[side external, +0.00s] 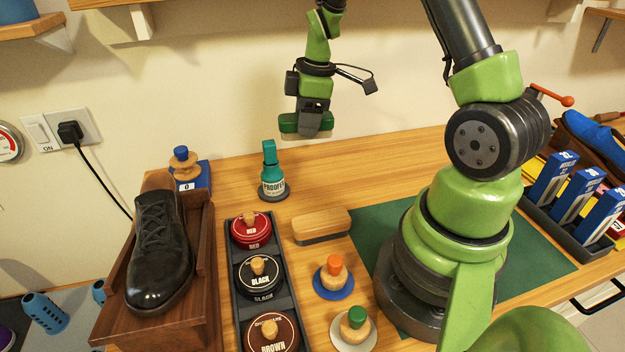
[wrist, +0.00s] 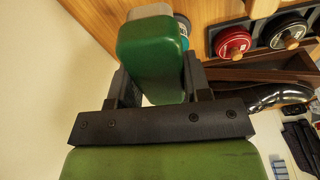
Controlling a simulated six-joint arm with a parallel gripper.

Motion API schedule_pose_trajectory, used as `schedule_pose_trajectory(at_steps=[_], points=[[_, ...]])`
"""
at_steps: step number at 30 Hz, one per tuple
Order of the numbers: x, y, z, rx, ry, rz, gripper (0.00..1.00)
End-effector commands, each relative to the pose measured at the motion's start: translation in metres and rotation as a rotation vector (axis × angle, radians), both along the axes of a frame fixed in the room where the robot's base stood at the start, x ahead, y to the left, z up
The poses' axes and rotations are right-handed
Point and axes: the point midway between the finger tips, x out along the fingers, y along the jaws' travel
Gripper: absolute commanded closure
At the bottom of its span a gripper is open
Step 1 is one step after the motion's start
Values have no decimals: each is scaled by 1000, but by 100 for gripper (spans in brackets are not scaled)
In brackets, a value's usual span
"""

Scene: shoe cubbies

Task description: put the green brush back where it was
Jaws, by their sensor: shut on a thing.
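The green brush (side external: 305,124) is held in the air above the back of the bench, in front of the wall. My gripper (side external: 311,115) is shut on it. In the wrist view the brush's green body (wrist: 152,50) sits between the two dark fingers of my gripper (wrist: 155,80), with a pale part beyond it. In the side external view the brush is clear of the bench and apart from everything below. Part of it is hidden by my fingers.
A teal proofer bottle (side external: 271,178) stands below and left of my gripper. A wooden brush (side external: 322,225), a rack of polish tins (side external: 240,285), two knobbed daubers (side external: 334,278) and a black shoe (side external: 160,250) are nearer. The back bench is clear right of the bottle.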

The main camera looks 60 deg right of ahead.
Motion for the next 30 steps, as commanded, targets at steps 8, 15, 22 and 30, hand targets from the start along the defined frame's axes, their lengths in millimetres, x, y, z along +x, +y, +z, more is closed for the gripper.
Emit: schedule_pose_trajectory(at_steps=[8, 15, 22, 30], points=[[-5, -16, -26, 4, -3, 141, 82], [-6, -16, -69, 5, -1, 152, 82], [-6, -16, -95, 4, 0, 152, 82], [-5, -17, -121, 1, -3, 151, 82]])
